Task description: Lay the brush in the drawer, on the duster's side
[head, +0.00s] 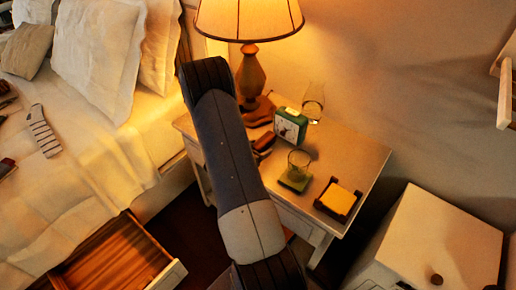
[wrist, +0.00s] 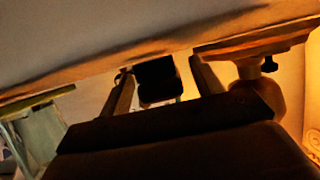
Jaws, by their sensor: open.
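What looks like the brush (head: 263,146), a small brown block with a paler band, lies on the nightstand (head: 352,150) beside the clock, partly hidden by my arm. The drawer (head: 112,262) is pulled out at the lower left, and its visible wooden floor is bare. I cannot make out a duster. My gripper is hidden in the head view. In the wrist view my gripper (wrist: 164,84) is open, with a dark block showing between its fingers. I cannot tell whether this is the brush or whether it touches the fingers.
A lit lamp (head: 250,75), a green clock (head: 291,125), a glass on a green coaster (head: 293,181), another glass (head: 313,103) and a yellow-topped holder (head: 340,198) crowd the nightstand. The bed (head: 75,190) is left; a white cabinet (head: 440,240) stands lower right.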

